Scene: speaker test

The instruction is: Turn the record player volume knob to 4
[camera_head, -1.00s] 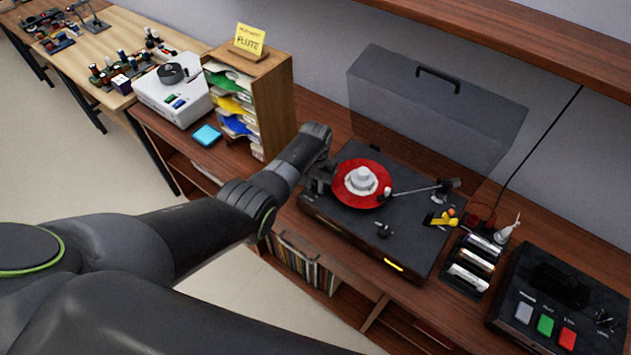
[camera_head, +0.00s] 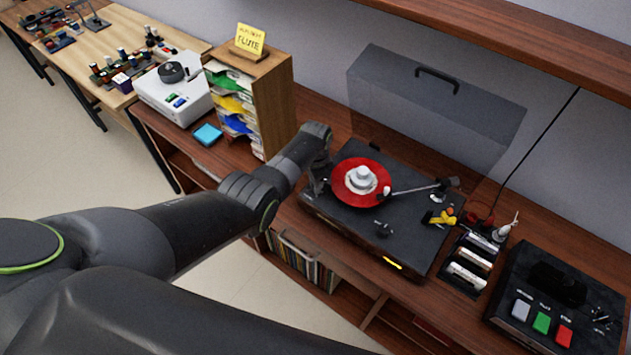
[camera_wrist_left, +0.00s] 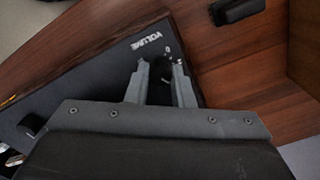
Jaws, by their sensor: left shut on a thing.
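The black record player (camera_head: 345,213) stands on the wooden bench with a red record (camera_head: 345,190) on its platter. In the left wrist view its deck (camera_wrist_left: 95,85) carries a white VOLUME label and small scale marks, one looking like a 0. My left gripper (camera_wrist_left: 161,70) has its two fingers on either side of the dark volume knob (camera_wrist_left: 161,73) and is shut on it. The knob's pointer and exact setting cannot be read. In the head view the gripper is at the player's left corner, largely hidden by my arm. My right gripper is not in view.
The tonearm (camera_head: 415,190) lies to the right of the record. A smoky raised lid (camera_head: 430,110) stands behind. A wooden paper sorter (camera_head: 278,105) is left of the player. A black box with coloured buttons (camera_head: 575,280) is at right. A dark knob (camera_wrist_left: 32,124) shows on the deck.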

